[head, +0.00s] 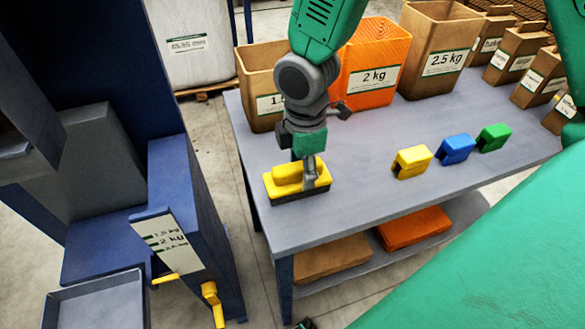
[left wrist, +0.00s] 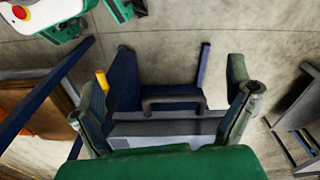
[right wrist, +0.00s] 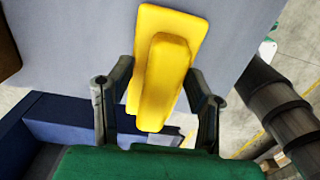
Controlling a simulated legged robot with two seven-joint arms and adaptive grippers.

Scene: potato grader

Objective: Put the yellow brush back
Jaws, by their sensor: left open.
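The yellow brush (head: 287,184) is at the near left corner of the grey table (head: 345,215); I cannot tell whether it touches the top. My right gripper (head: 310,175) points down at it. In the right wrist view, the fingers (right wrist: 160,75) lean in on both sides of the yellow brush (right wrist: 163,80) and look shut on it. A yellow slotted block (head: 412,162), a blue one (head: 455,149) and a green one (head: 494,138) stand in a row on the table. My left gripper (left wrist: 165,95) is open and empty, away from the brush.
The blue machine (head: 185,200) with yellow handles (head: 212,300) stands left, across a floor gap. Table space between brush and yellow block is clear.

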